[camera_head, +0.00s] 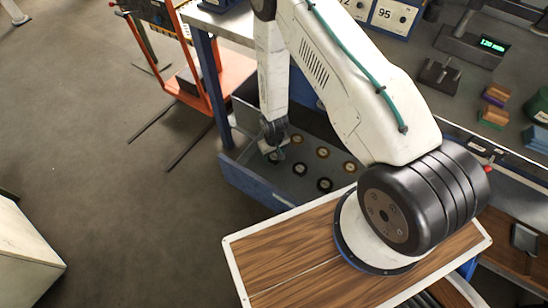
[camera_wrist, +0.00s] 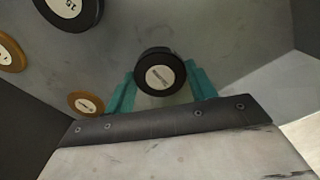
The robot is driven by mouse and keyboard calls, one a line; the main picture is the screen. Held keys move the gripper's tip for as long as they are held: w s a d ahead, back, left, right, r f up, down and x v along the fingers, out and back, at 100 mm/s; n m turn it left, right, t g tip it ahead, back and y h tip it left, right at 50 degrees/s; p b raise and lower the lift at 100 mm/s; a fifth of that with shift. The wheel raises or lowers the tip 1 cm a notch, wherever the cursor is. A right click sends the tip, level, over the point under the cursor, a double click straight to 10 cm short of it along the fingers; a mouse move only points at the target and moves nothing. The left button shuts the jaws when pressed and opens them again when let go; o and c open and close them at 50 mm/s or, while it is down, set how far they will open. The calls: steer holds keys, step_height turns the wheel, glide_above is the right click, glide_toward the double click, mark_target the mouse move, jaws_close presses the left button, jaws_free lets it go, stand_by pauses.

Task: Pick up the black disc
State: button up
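In the wrist view a black disc (camera_wrist: 158,74) with a pale labelled centre lies between the two teal fingers of my gripper (camera_wrist: 160,86). The fingers stand apart, one on each side of the disc, with little or no visible gap; I cannot tell whether they touch it. In the head view my gripper (camera_head: 273,152) reaches down into the left end of an open blue drawer (camera_head: 257,184). Other black discs, one in the middle (camera_head: 300,169) and one nearer the front (camera_head: 324,184), lie on the drawer floor. Another black disc (camera_wrist: 68,8) is cut off at the wrist view's top.
Several brass-coloured discs lie in the drawer, one (camera_head: 322,152) near its middle and one (camera_wrist: 85,103) left of my gripper. The drawer walls rise close around it. A bench with a blue leg (camera_head: 204,75) and an orange frame (camera_head: 215,75) stand beyond the drawer.

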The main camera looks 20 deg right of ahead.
steer(key=c, duration=0.4)
steer(key=shift+c, duration=0.2)
steer(key=shift+r, duration=0.15)
